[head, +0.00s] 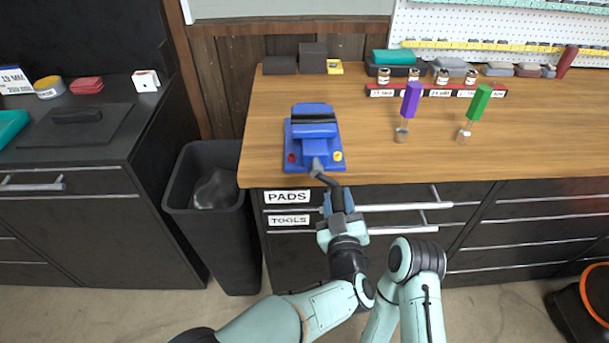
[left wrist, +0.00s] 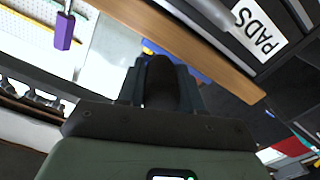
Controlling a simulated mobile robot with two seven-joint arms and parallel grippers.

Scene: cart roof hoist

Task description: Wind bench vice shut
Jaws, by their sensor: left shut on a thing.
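The blue bench vice (head: 314,129) sits at the front edge of the wooden bench top, towards its left end. Its dark crank handle (head: 319,171) sticks out over the front edge and slants down to the right. My left gripper (head: 336,197) is shut on the handle's grip, just in front of the bench. In the left wrist view the dark grip (left wrist: 161,85) stands between the fingers, with a bit of blue vice behind. How far apart the vice jaws are is hard to tell. My right gripper is out of view; only my right arm shows.
Drawers labelled PADS (head: 287,197) and TOOLS (head: 288,221) lie under the vice, with bar handles near my left gripper. A black bin (head: 207,215) stands to the left.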

